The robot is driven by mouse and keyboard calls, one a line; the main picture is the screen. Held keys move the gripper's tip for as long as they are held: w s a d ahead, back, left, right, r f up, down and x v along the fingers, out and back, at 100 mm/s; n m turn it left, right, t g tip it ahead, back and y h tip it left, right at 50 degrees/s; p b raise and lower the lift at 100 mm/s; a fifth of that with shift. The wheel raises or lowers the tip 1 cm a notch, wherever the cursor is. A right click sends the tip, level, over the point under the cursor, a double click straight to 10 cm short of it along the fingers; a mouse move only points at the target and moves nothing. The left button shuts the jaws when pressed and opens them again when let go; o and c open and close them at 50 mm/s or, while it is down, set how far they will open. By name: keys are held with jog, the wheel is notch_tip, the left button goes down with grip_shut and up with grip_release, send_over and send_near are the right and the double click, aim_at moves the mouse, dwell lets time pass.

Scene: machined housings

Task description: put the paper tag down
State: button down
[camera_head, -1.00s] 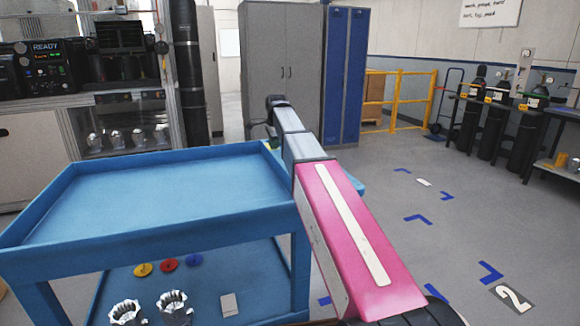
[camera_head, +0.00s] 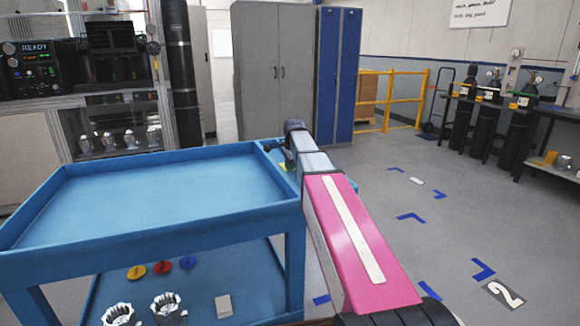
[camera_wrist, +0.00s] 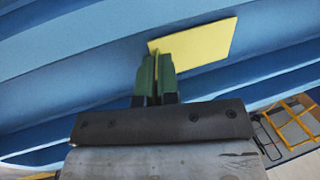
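The paper tag is a flat yellow piece (camera_wrist: 205,50) in the wrist view, with its near left corner between the fingertips. My gripper (camera_wrist: 154,75) has two green fingers close together, shut on that corner. The tag extends to the right past the fingers, in front of the blue cart surface. In the head view a small yellow patch of the tag (camera_head: 284,166) shows beside the end of my arm, at the cart's right rear corner. My arm hides most of the gripper there. I cannot tell whether the tag touches the cart.
The blue cart's top tray (camera_head: 160,205) is bare and has a raised rim. Its lower shelf holds yellow, red and blue discs (camera_head: 162,267), metal housings (camera_head: 168,308) and a small pale block (camera_head: 223,306). Grey cabinets (camera_head: 272,75) and a yellow rail (camera_head: 395,95) stand behind.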

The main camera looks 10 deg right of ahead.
jog(key=shift+f, duration=0.15)
jog(key=c, duration=1.4)
grip_release()
jog(key=shift+o, duration=0.2)
jog(key=v, duration=1.2)
